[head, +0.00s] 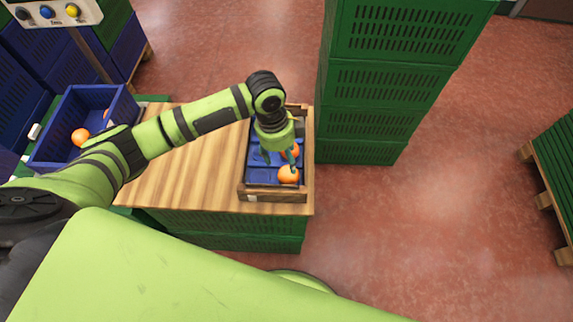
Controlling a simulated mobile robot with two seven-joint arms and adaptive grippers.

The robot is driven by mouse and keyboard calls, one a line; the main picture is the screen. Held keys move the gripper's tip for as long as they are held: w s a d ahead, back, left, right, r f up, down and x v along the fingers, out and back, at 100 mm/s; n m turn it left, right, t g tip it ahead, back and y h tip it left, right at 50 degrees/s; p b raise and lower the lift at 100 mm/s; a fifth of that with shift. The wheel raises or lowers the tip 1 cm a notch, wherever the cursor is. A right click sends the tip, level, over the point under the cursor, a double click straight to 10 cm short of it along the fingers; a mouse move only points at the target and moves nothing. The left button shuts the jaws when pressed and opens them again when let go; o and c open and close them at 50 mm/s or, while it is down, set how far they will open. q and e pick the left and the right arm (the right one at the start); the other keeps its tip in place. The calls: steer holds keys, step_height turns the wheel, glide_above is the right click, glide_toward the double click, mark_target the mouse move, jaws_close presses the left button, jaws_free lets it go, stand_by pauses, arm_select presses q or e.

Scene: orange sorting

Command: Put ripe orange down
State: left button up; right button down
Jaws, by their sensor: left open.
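A wooden tray (271,196) with a blue divided insert stands at the right end of the wooden table. Two oranges show in it: one (289,174) in the front right part, and one (291,150) just behind it, partly hidden by my gripper. My left gripper (279,158) points down over the tray, its fingers apart, close beside the rear orange. Whether a finger touches an orange I cannot tell. My right gripper is not in view.
A blue crate (62,113) with an orange (80,137) stands at the left. Tall stacked green crates (385,85) rise right behind the tray. The table middle (200,165) is clear.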

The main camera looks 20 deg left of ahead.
mark_target(281, 170)
arm_select(q)
steer(key=shift+a+r, duration=0.15)
steer(key=shift+r, duration=0.85)
steer(key=shift+a+r, duration=0.15)
steer(key=shift+r, duration=0.8)
stand_by(1.1)
